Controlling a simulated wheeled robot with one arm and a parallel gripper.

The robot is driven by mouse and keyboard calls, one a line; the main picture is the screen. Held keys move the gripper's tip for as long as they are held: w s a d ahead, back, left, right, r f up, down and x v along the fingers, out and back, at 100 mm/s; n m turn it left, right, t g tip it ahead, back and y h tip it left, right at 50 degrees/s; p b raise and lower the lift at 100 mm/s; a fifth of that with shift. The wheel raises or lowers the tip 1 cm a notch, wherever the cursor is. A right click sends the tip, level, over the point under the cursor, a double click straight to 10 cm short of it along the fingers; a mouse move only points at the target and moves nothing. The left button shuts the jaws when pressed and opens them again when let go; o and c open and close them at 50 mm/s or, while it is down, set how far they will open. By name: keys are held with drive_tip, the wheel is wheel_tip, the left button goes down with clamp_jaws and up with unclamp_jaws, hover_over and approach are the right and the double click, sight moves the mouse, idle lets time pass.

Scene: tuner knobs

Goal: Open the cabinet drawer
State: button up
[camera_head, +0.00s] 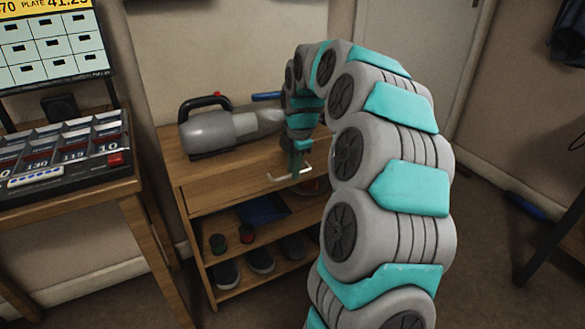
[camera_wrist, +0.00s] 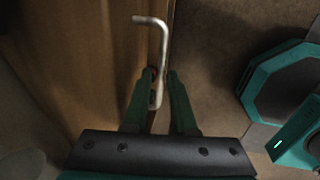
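The wooden cabinet (camera_head: 203,257) stands against the wall in the head view, with its drawer (camera_head: 225,193) under the top board. The drawer front looks about flush with the cabinet. A pale metal bar handle (camera_head: 279,178) sticks out from the drawer front. It also shows in the wrist view as a bent bar (camera_wrist: 151,21). My gripper (camera_head: 297,166) is at the right part of the handle. In the wrist view my gripper (camera_wrist: 161,82) has its two green fingers apart, with the handle's lower end between them. A gap shows beside the right finger.
A handheld vacuum (camera_head: 215,130) lies on the cabinet top. Shoes (camera_head: 260,260), small reels and a blue dustpan (camera_head: 262,209) are on the lower shelves. A table with a cash tray (camera_head: 65,150) stands at the left. My arm hides the cabinet's right side.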

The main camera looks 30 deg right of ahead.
clamp_jaws()
idle(1.4)
